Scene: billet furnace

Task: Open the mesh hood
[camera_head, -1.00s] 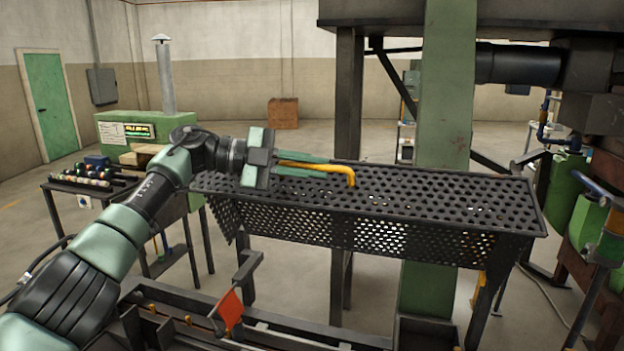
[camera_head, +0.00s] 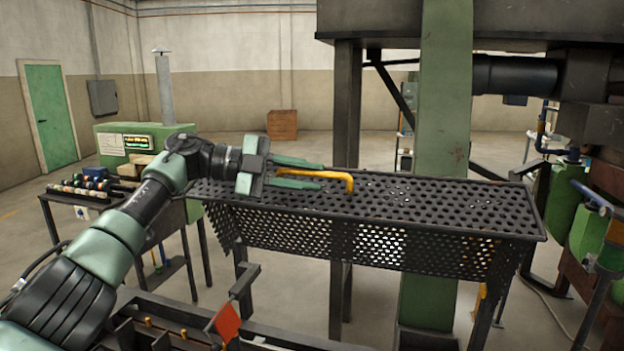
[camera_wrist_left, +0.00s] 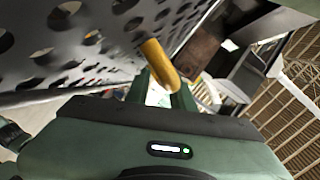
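The mesh hood (camera_head: 430,207) is a black perforated cover with a flat top and a hanging front side. It lies closed, level across the middle of the head view. Its yellow bent handle (camera_head: 338,177) stands at the left part of the top. My left gripper (camera_head: 320,176) is at the handle, its two green fingers apart, one on each side of the yellow bar in the picture. The left wrist view shows the handle (camera_wrist_left: 158,63) just ahead of the fingers and the perforated mesh (camera_wrist_left: 75,50) close by. Contact cannot be made out. My right gripper is out of view.
A green post (camera_head: 443,120) rises behind the hood, under a dark overhead frame. A side table (camera_head: 75,190) with several coloured pieces stands at left. A red flag-like plate (camera_head: 228,321) is in front, low down. Open floor lies behind.

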